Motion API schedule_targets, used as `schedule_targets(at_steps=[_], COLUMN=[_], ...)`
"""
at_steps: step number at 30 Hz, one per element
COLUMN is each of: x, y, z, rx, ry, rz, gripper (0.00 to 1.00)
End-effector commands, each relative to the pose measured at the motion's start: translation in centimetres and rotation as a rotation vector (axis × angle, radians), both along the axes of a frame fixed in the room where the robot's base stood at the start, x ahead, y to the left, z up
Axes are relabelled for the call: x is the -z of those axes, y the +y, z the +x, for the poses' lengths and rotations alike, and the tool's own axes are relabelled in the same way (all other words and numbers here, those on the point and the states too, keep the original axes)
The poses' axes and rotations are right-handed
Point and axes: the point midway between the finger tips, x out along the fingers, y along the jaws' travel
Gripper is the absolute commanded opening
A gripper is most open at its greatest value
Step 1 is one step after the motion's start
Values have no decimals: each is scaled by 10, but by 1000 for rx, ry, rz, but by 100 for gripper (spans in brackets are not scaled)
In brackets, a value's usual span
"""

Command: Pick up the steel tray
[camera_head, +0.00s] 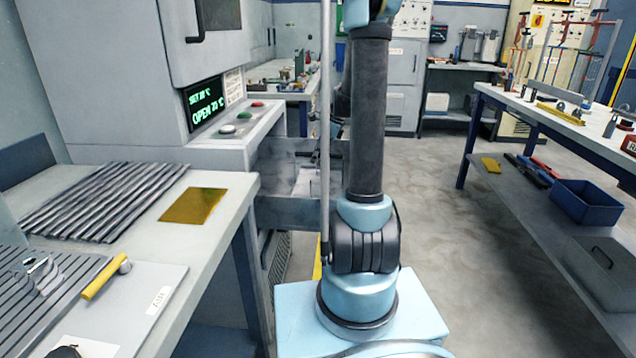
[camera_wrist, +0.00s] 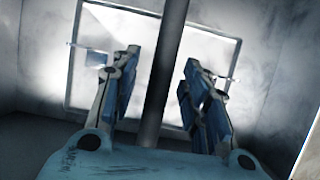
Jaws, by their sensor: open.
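In the wrist view a pale rectangular panel with a raised bright rim (camera_wrist: 212,48), which looks like the steel tray, lies beyond my fingertips. My gripper (camera_wrist: 157,68) is open, with one finger on each side of a dark bar (camera_wrist: 163,75) that crosses in front of the panel. I cannot tell whether this bar belongs to the tray or whether the fingers touch it. In the head view my gripper does not show. The tray cannot be made out for certain there.
In the wrist view grey walls surround the panel. In the head view a grey open box (camera_head: 285,211) stands below the oven (camera_head: 110,60), partly behind my arm. A bench with rods (camera_head: 110,200) and a brass plate (camera_head: 193,205) is at left. A bench (camera_head: 545,140) stands right; the floor between is clear.

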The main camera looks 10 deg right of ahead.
Motion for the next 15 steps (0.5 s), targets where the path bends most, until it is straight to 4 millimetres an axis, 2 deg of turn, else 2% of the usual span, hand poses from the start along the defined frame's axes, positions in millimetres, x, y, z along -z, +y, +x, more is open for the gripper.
schedule_targets(at_steps=[15], x=[3], y=[2], z=[0], rx=[-2], ry=[0], rz=[0], gripper=[42])
